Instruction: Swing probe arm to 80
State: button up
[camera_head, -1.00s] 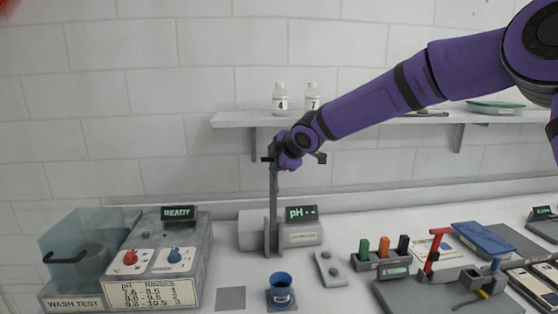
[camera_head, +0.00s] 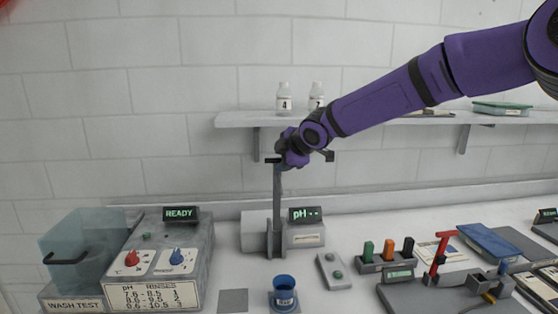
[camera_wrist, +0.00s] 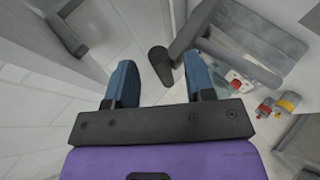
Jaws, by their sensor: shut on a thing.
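The pH meter (camera_head: 306,236) stands at the middle of the bench, its display reading "pH" followed by dashes. Its probe arm (camera_head: 277,205) is a thin grey bar standing about upright from the meter's base. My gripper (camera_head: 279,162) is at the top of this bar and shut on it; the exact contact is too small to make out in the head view. In the wrist view, my two blue fingers (camera_wrist: 160,82) stand either side of a dark rounded end of the probe arm (camera_wrist: 159,66). A blue cup (camera_head: 284,290) stands in front of the meter.
The wash test unit (camera_head: 165,262) stands at the left, its display reading READY. A shelf (camera_head: 240,119) with two white bottles runs behind my arm. A small two-button box (camera_head: 331,270) and a rack of coloured pens (camera_head: 385,264) stand to the right.

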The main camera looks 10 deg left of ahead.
jog(key=v, duration=0.9)
jog(key=shift+s+r, duration=0.2)
jog(key=shift+s, duration=0.15)
jog(key=shift+d, duration=0.1)
jog(key=s+d+r+m+h, duration=0.1)
jog(key=s+d+m+h, duration=0.3)
jog(key=s+d+m, duration=0.55)
jog(key=s+d+m+h, duration=0.35)
jog(key=s+d, duration=0.35)
jog(key=d, duration=0.8)
jog(key=s+d+f+m+g, duration=0.1)
jog(key=s+d+m, duration=0.4)
jog(key=s, duration=0.5)
jog(key=s+d+f+m+g, duration=0.1)
jog(key=s+d+m, duration=0.4)
jog(key=s, duration=0.5)
jog(key=shift+s+d+f, duration=0.2)
jog(key=shift+d+f, duration=0.1)
jog(key=shift+d, duration=0.9)
